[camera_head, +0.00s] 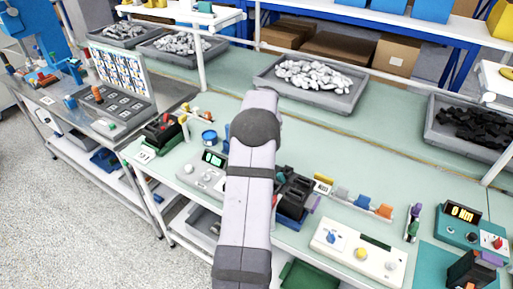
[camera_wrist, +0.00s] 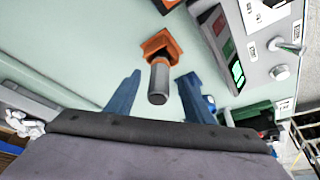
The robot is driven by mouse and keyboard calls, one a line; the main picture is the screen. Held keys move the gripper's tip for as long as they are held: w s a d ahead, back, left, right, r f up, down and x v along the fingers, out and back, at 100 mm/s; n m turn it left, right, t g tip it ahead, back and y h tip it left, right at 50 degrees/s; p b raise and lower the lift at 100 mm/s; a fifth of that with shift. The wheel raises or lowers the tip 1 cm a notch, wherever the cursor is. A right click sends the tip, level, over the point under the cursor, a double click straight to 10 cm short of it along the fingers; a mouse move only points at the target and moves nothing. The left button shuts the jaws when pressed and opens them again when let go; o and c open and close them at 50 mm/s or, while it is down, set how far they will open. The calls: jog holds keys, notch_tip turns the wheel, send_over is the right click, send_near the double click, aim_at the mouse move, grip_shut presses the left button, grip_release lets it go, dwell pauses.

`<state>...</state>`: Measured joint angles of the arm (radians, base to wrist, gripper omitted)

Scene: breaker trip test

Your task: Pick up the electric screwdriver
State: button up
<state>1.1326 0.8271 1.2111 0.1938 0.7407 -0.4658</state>
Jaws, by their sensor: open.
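An orange object with a grey cylindrical end, which looks like the electric screwdriver (camera_wrist: 158,84), shows in the wrist view above the pale green bench top. Its grey end points toward the camera. My gripper (camera_wrist: 161,76) is open, with one blue finger on each side of it in the picture. Gaps show between the fingers and the object; I cannot tell how far down the fingers reach. In the head view my arm hides the gripper and this object.
A grey device with a green display (camera_head: 212,160) stands close by, left of my arm; it shows in the wrist view (camera_wrist: 238,72). A blue round item (camera_head: 209,138) is near it. A dark bin (camera_head: 292,196) and a white control panel (camera_head: 355,252) lie to the right. Bench behind is mostly clear.

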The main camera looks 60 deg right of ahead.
jog(key=shift+p+x, duration=1.45)
jog(key=shift+x, duration=1.1)
jog(key=c, duration=1.1)
jog(key=shift+r, duration=0.1)
grip_shut()
jog(key=shift+d+r, duration=0.1)
